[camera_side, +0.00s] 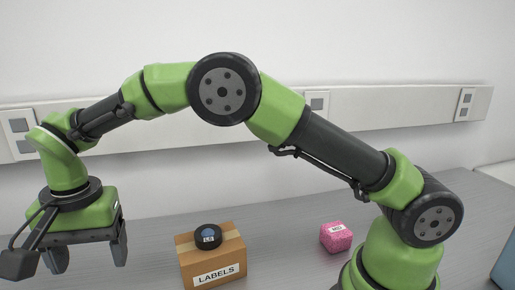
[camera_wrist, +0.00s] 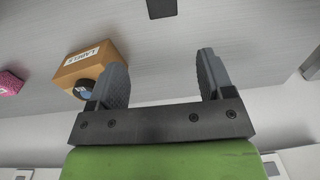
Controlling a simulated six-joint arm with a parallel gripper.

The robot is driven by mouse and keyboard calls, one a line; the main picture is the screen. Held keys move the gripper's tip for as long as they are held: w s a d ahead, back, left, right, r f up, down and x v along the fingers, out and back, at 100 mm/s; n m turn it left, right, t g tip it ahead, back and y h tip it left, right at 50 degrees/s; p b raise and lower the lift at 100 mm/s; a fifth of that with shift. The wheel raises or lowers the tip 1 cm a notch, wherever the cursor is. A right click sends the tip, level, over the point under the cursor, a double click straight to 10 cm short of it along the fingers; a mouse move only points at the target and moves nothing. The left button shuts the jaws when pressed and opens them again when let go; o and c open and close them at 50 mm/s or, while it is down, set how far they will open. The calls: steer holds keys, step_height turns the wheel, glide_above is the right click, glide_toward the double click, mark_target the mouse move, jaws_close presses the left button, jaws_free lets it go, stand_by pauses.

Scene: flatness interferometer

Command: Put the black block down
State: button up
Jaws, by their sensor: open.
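My gripper (camera_side: 86,262) is at the left of the side view, pointing down, with its two fingers apart. In the wrist view my gripper (camera_wrist: 162,66) is open, and nothing is between the fingers. A small black block (camera_wrist: 162,8) lies on the grey bench at the top edge of the wrist view, partly cut off. It is beyond the fingertips and apart from them. I do not see this block in the side view.
A cardboard box marked LABELS (camera_side: 212,262) stands right of my gripper, with a round black puck (camera_side: 208,237) on top. A pink block (camera_side: 336,237) sits farther right. A dark-edged object (camera_wrist: 311,66) shows at the wrist view's right edge. Bare bench (camera_side: 155,240) lies between gripper and box.

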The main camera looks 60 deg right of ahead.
steer(key=s+d+r+n+t+y, duration=0.1)
steer(key=s+d+r+t, duration=0.1)
steer(key=s+d+r, duration=0.35)
steer(key=s+d+r+n+t+y, duration=0.1)
steer(key=s+d+r, duration=0.1)
steer(key=d+r, duration=0.6)
steer(key=s+d+r+n+t, duration=0.1)
steer(key=s+d, duration=0.4)
steer(key=s, duration=1)
steer(key=n+t, duration=0.1)
steer(key=t, duration=0.1)
steer(key=shift+n+t, duration=0.3)
steer(key=shift+t, duration=0.1)
